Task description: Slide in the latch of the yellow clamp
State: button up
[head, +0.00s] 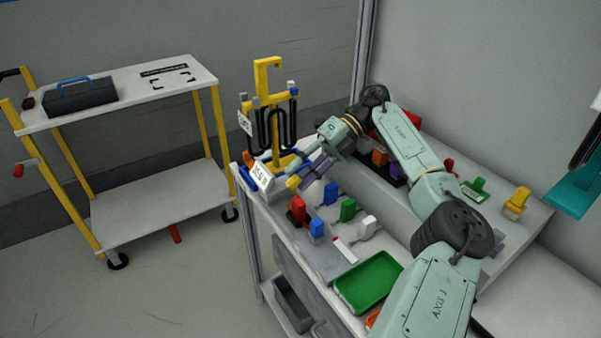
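My gripper (299,172) is at the end of my arm, above the far left part of the workbench. It is small in the head view, and its finger opening is unclear. A small yellow part (293,183) is right by the fingertips; I cannot tell whether it is touched or held. A purple part (318,165) is beside it. A yellow clamp-like piece (516,203) stands upright on the raised right side of the bench, well apart from my gripper. Its latch is too small to make out.
Red (298,209), blue (317,228), green (347,208) and white (367,226) pieces stand on the bench (312,256). A green tray (368,282) lies at the front. A yellow stand (277,105) with black loops rises behind my gripper. A cart (150,205) stands left.

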notch_tip(320, 180, up, 10)
jog(key=shift+f, duration=0.15)
dwell(0.3)
